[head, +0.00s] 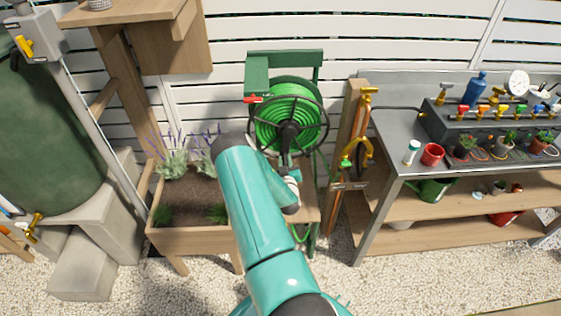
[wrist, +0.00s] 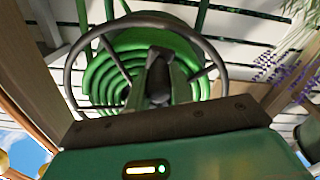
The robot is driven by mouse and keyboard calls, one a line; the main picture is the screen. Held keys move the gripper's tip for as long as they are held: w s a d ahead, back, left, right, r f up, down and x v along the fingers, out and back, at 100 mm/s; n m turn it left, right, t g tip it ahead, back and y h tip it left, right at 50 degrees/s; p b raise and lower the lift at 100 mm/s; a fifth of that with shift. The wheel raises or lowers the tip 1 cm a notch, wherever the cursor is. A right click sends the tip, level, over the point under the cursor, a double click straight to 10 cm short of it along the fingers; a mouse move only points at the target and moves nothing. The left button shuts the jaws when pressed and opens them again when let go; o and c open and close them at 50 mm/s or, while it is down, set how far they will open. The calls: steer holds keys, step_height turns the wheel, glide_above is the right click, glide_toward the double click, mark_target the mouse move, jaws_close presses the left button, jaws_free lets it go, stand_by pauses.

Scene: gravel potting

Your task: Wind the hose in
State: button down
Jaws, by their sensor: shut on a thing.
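The hose reel (head: 252,72) is a green frame against the white fence, holding a coil of bright green hose (head: 283,97). A dark spoked wheel (head: 326,127) is on the reel's front. My gripper (head: 288,163) is at the lower middle of this wheel, shut on its dark handle (wrist: 159,72). The wheel rim (wrist: 196,37) and the green coil behind it fill the upper wrist view. A piece of green hose (head: 299,236) hangs low beside the reel's leg. My arm and gripper hide part of the wheel's lower left and the reel's base.
A red lever (head: 254,99) sticks out at the reel's left. A wooden planter (head: 190,239) with lavender stands left of my arm. A wooden post (head: 347,140) with brass taps and a metal-topped bench (head: 391,151) stand right. Gravel (head: 430,285) is open in front.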

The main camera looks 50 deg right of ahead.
steer(key=shift+s+d+f+n, duration=0.15)
steer(key=shift+s+d+n, duration=0.4)
steer(key=shift+s+n, duration=0.3)
steer(key=c, duration=1.2)
jaws_free()
steer(key=shift+c, duration=0.2)
steer(key=shift+w, duration=0.15)
steer(key=v, duration=1.3)
steer(key=shift+s+a, duration=0.3)
